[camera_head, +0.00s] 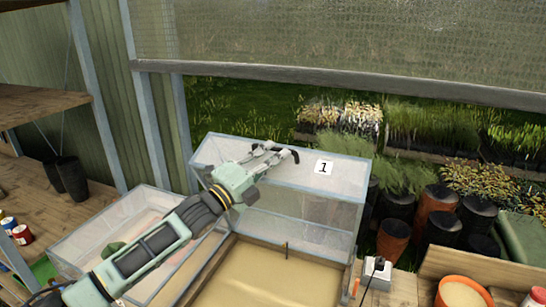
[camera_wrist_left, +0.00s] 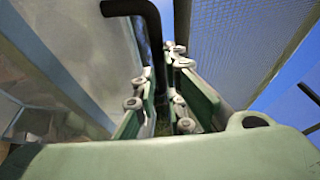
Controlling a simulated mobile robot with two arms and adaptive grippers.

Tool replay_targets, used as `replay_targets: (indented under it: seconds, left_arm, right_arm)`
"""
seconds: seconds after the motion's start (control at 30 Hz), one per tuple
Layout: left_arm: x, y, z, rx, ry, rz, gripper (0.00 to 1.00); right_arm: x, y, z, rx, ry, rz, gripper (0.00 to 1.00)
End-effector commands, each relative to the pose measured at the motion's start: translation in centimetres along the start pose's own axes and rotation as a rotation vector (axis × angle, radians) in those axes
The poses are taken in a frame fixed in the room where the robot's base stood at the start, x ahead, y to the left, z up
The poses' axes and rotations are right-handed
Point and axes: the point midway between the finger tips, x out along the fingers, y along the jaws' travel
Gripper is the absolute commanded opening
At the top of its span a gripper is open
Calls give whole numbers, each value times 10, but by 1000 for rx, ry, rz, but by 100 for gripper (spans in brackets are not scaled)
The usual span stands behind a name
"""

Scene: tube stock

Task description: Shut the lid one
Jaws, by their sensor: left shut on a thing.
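The lid one (camera_head: 345,180) is a clear, pale-framed panel with a white label marked "1". It stands raised at the back of a frame with a sandy bed (camera_head: 290,280). My left gripper (camera_head: 272,153) reaches over from the lower left to the lid's upper part. It is shut on the lid's dark handle, which shows as a black bent bar (camera_wrist_left: 135,8) running down between the fingers in the left wrist view. The gripper (camera_wrist_left: 162,95) hides part of the handle there. My right gripper is not in view.
A second clear-walled compartment (camera_head: 90,240) lies at the left, partly behind my arm. A thin dark peg (camera_head: 286,250) stands at the sandy bed. A small box (camera_head: 377,268) and an orange pot (camera_head: 462,292) are at the lower right. Dark pots (camera_head: 66,178) stand on the left bench.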

Motion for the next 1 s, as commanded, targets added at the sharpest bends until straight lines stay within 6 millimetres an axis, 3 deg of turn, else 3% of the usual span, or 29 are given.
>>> replay_targets:
  seconds: [0.67,0.87,1.0]
  left_arm:
    - [-17,11,-8,3,0,-16,0]
    - [-43,21,-18,18,1,-60,0]
    - [-73,30,-30,41,1,-116,0]
  right_arm:
    - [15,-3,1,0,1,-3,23]
    - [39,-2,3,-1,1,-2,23]
    - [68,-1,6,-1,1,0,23]
